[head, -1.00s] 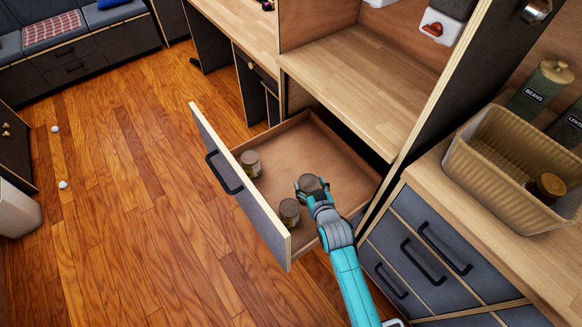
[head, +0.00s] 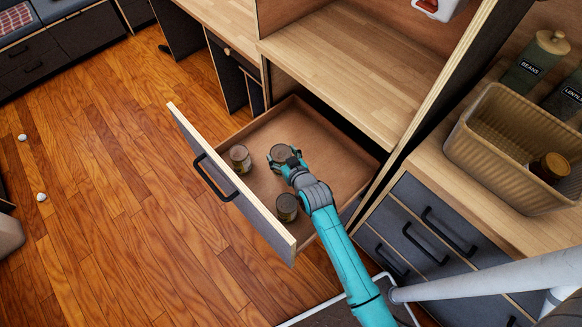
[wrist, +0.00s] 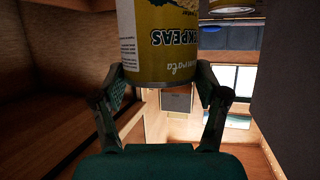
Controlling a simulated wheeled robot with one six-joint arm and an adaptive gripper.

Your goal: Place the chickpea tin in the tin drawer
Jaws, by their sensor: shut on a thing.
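The chickpea tin (wrist: 158,45) has a yellow label, upside down in the wrist view. My gripper (wrist: 160,85) is shut on it, one finger at each side. In the head view, my gripper (head: 291,165) holds the tin (head: 280,153) over or in the open tin drawer (head: 330,160). I cannot tell whether the tin touches the drawer floor. Two other tins stand in the drawer near its front panel: one (head: 240,158) to the left of the held tin, one (head: 287,207) below it in the picture.
A wooden counter (head: 345,60) is above the drawer. To the right, a ribbed basket (head: 490,170) with a jar (head: 550,168) stands on another counter over closed drawers (head: 435,235). The drawer's right part is clear.

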